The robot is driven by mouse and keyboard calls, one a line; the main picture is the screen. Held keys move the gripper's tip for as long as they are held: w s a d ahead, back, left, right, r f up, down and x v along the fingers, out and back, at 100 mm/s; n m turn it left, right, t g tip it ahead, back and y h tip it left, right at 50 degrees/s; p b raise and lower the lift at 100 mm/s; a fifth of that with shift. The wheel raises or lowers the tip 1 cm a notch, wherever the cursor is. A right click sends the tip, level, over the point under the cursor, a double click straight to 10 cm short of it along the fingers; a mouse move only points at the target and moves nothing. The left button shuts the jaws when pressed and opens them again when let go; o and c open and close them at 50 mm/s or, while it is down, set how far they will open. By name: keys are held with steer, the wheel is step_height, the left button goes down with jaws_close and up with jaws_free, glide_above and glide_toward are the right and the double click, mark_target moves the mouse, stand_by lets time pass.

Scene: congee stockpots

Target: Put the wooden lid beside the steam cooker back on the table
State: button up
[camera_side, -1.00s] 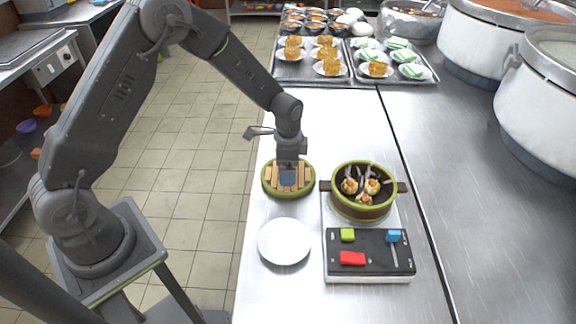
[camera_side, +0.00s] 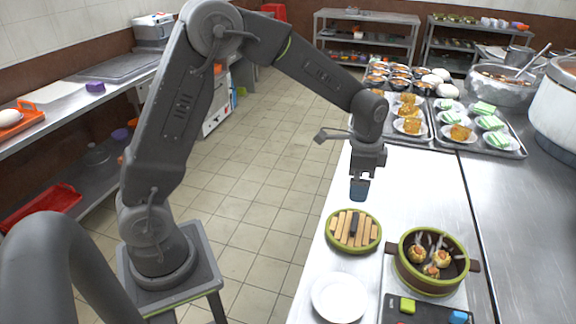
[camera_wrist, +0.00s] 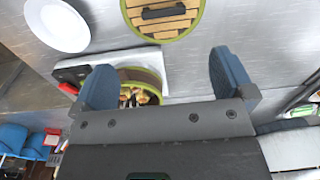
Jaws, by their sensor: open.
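The wooden lid (camera_side: 342,231) lies flat on the metal table, slats and dark handle up, with a green rim. It also shows at the top of the wrist view (camera_wrist: 181,16). The steam cooker (camera_side: 418,274) stands to its right, a brown pot with a green rim and side handles, holding several dumplings; it is partly hidden by my gripper in the wrist view (camera_wrist: 150,75). My gripper (camera_side: 359,190) hangs above the table, behind and above the lid in the side view. Its blue fingers (camera_wrist: 165,80) are apart with nothing between them.
A white plate (camera_side: 339,298) lies in front of the lid. A dark control panel (camera_side: 428,312) with coloured buttons is before the cooker. Trays of food (camera_side: 512,153) and large pots (camera_side: 560,105) stand farther back. The table behind the cooker is clear.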

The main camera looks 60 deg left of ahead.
steer(key=s+r+n+t, duration=0.3)
steer(key=s+r+n, duration=0.1)
steer(key=s+r, duration=0.65)
steer(key=s+d+r+n+t, duration=0.1)
steer(key=s+n, duration=0.3)
steer(key=s, duration=0.9)
steer(key=shift+s+d+r+t, duration=0.15)
steer(key=shift+r+t, duration=0.55)
steer(key=shift+r, duration=0.05)
